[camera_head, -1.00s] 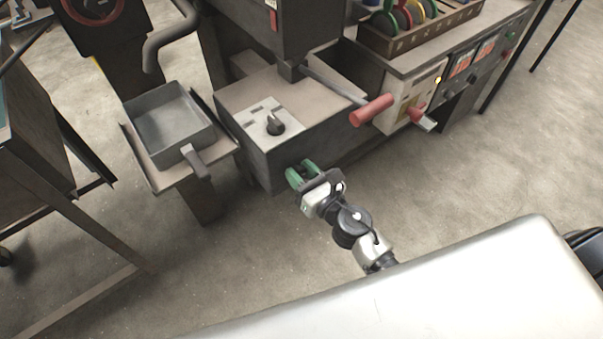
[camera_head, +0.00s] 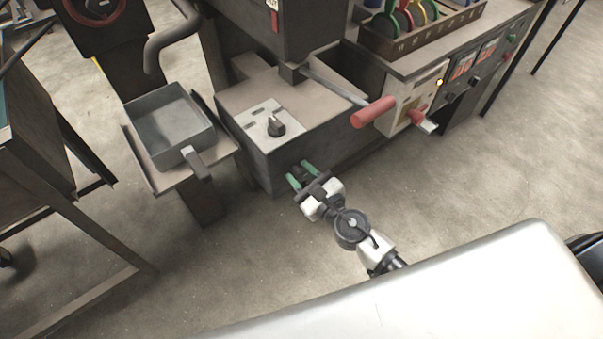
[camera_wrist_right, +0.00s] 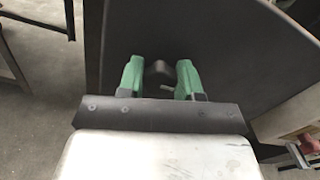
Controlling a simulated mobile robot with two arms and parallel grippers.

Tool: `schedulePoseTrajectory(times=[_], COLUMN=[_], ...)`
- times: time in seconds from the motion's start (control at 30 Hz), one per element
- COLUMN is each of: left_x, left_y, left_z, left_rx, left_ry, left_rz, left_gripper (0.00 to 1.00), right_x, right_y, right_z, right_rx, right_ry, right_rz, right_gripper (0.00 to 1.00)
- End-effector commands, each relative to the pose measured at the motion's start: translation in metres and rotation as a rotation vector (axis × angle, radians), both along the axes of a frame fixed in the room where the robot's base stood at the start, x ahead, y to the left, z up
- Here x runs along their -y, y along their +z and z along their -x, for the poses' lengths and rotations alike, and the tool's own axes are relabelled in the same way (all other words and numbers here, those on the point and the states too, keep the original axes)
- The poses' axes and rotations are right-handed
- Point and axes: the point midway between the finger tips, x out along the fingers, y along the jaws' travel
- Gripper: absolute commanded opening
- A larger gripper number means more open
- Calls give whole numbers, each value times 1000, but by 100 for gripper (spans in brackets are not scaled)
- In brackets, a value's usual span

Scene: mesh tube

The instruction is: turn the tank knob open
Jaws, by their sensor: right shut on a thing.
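The tank (camera_head: 262,150) is a dark box with a lighter top. My right gripper (camera_head: 302,175) is at its front face, its green fingers pointing at it. In the right wrist view, a small dark round knob (camera_wrist_right: 157,72) on the dark face sits between the green fingertips (camera_wrist_right: 160,78), with a short pale pin below it. The gripper is shut on this knob, though a thin gap seems to show beside it. In the head view the fingers and wrist mostly hide the knob. My left gripper is in neither view.
A grey pan (camera_head: 172,122) stands to the left. A red-handled lever (camera_head: 373,111) and a control panel (camera_head: 407,100) are to the right. The floor in front is clear.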

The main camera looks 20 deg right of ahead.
Motion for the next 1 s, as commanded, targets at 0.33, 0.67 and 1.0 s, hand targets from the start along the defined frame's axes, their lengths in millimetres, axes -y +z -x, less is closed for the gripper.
schedulePoseTrajectory(times=[0.33,0.67,1.0], left_x=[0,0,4], left_y=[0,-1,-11], left_z=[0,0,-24], left_rx=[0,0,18], left_ry=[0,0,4], left_rz=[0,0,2], left_gripper=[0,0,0], right_x=[0,1,19], right_y=[0,-1,-6], right_z=[0,1,53], right_rx=[0,-1,-4], right_ry=[0,0,2], right_rz=[3,1,3], right_gripper=[55,60,60])
